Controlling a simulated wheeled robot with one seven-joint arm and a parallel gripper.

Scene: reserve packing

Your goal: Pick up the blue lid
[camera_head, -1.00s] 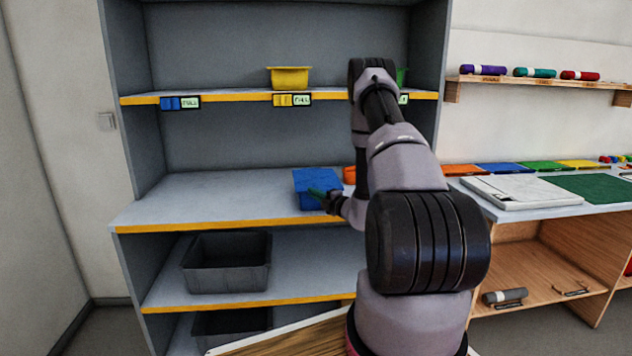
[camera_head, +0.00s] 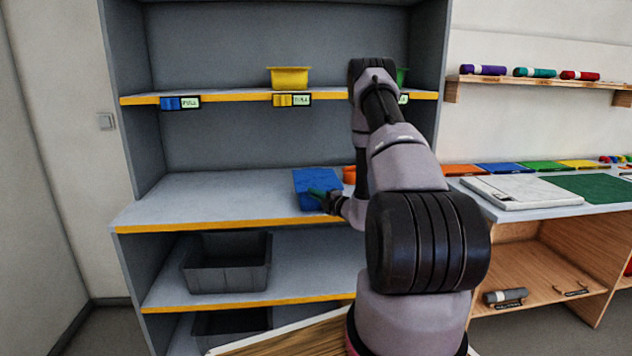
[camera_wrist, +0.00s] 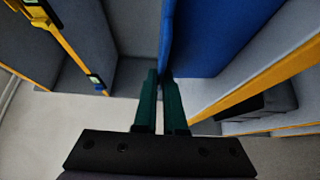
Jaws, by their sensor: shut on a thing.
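The blue lid (camera_head: 314,180) is on the middle shelf, in front of the left side of my arm in the head view. My gripper (camera_head: 320,194) reaches it from the front right, its dark green fingers shut on the lid's near edge. In the wrist view, the fingers of my gripper (camera_wrist: 162,78) close on a thin blue edge. A broad blue face (camera_wrist: 208,35) fills the upper middle there. I cannot tell whether a blue box sits under the lid, or whether the lid is clear of the shelf.
A yellow bin (camera_head: 289,78) stands on the upper shelf (camera_head: 225,96). An orange item (camera_head: 349,174) sits just right of the lid, partly behind my arm. A grey crate (camera_head: 227,278) is on the lower shelf. The middle shelf (camera_head: 215,195) is clear to the left.

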